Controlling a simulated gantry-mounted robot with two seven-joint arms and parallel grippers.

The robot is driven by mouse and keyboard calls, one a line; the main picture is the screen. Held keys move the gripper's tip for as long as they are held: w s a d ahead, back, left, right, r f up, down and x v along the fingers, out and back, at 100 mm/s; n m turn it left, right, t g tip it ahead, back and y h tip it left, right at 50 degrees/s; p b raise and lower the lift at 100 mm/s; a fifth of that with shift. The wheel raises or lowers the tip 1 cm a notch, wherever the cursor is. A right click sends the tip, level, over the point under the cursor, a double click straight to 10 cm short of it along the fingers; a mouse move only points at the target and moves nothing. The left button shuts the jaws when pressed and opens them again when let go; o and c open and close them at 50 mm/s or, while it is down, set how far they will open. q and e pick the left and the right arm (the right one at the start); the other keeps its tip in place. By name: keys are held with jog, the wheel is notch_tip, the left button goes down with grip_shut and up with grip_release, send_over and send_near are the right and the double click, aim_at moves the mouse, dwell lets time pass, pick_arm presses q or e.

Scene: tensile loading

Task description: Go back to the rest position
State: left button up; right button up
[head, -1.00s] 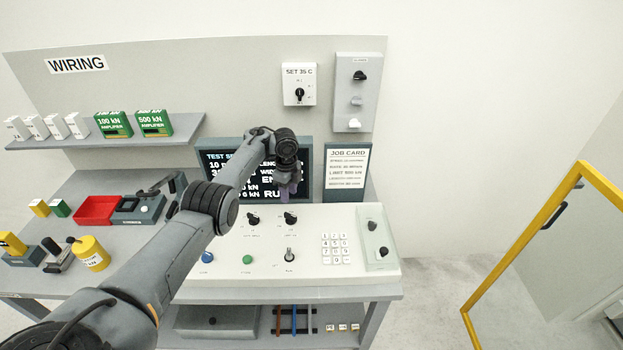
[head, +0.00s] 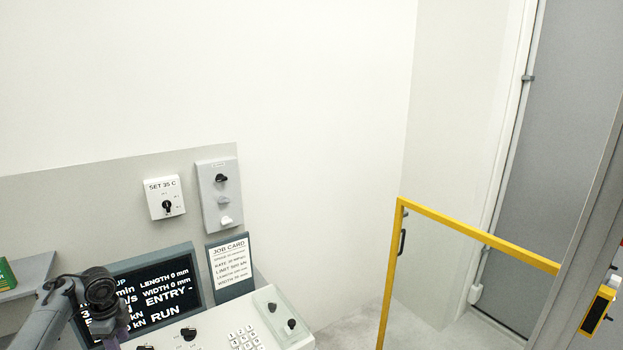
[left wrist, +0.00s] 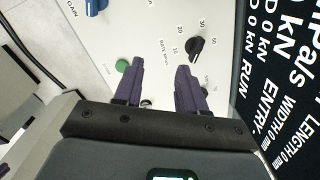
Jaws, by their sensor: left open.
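My left arm comes in at the lower left of the head view, and my left gripper (head: 112,328) hangs in front of the test screen (head: 140,292), over the control console. In the left wrist view my left gripper (left wrist: 162,85) is open, its two dark purple fingers apart with nothing between them. Beyond the fingers are the white console panel (left wrist: 135,35), a black rate knob (left wrist: 196,48), a green button (left wrist: 122,66) and a blue knob (left wrist: 95,6). My right gripper is in neither view.
The job card (head: 231,262), the temperature box (head: 164,198) and a grey switch panel (head: 220,195) stand behind the console. A yellow-framed guard door (head: 480,236) stands at the right, with a grey cabinet beyond. Bare floor lies between console and door.

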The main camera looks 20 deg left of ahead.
pick_arm(q)
jog(key=s+a+r+n+g+y, duration=0.1)
jog(key=s+a+r+n+y, duration=0.1)
jog(key=s+a+y, duration=0.3)
jog(key=s+a+r+n+y, duration=0.2)
jog(key=a+r, duration=0.1)
jog(key=a, duration=0.5)
jog(key=s+d+f+t+y, duration=0.15)
jog(key=d+f, duration=0.25)
jog(key=d, duration=0.8)
jog(key=d+f+t+y, duration=0.1)
jog(key=d+f+t, duration=0.25)
jog(key=d, duration=0.85)
jog(key=s+d+f+t+h, duration=0.1)
jog(key=s+d+h, duration=0.1)
jog(key=s+d, duration=0.65)
jog(key=s+d+f+h, duration=0.25)
jog(key=s+d, duration=0.25)
jog(key=d, duration=0.7)
jog(key=s+d+f+n+g+h, duration=0.15)
jog(key=d+n+h, duration=0.45)
jog(key=d, duration=0.9)
notch_tip(320, 180, up, 15)
jog(key=p, duration=1.5)
jog(key=shift+f+p, duration=0.15)
jog(key=shift+p, duration=0.2)
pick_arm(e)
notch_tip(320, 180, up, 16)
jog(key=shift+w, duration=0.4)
